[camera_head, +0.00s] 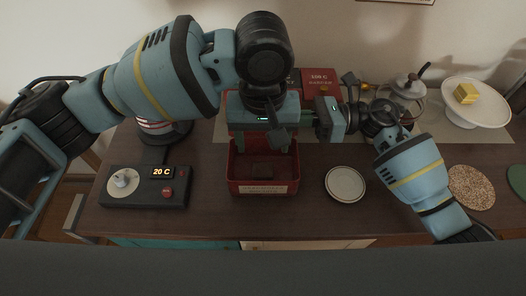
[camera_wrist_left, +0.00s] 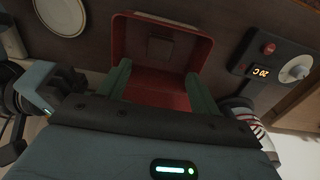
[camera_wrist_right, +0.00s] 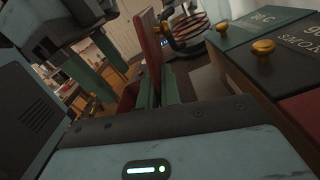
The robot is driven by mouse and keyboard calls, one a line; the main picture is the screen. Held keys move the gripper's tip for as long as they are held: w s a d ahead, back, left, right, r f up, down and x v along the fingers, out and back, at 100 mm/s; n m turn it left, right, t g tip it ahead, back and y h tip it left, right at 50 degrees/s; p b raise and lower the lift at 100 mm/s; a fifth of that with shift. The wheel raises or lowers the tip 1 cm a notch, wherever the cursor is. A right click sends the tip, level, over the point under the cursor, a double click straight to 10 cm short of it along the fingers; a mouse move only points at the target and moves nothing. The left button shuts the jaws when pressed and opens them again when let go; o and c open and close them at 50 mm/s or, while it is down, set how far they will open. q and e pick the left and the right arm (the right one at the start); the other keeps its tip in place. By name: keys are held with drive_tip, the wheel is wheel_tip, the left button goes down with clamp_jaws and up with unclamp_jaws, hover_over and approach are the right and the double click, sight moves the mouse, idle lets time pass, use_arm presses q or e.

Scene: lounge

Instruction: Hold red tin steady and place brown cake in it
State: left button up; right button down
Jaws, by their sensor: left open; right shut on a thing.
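The red tin (camera_head: 264,187) stands open on the brown counter, with a pale label on its front and its red lid (camera_head: 235,108) raised at the back. A dark brown square, which looks like the brown cake (camera_head: 264,169), lies inside on the tin's floor; it also shows in the left wrist view (camera_wrist_left: 160,46). My left gripper (camera_wrist_left: 160,82) is open and empty, pointing down above the back of the tin. My right gripper (camera_wrist_right: 157,88) is shut on the upright red lid (camera_wrist_right: 150,38), at the lid's right side. My left arm hides part of the lid.
A control box (camera_head: 145,187) reading 20 C stands left of the tin. A small white plate (camera_head: 345,183) lies to its right. Farther right are a glass kettle (camera_head: 408,88), a white stand (camera_head: 478,108) with a yellow block, and a speckled round mat (camera_head: 471,187). Labelled boxes stand behind.

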idle(0.3)
drive_tip(key=c, duration=1.5)
unclamp_jaws()
drive_tip(key=d, duration=1.2)
drive_tip(key=shift+s, duration=0.1)
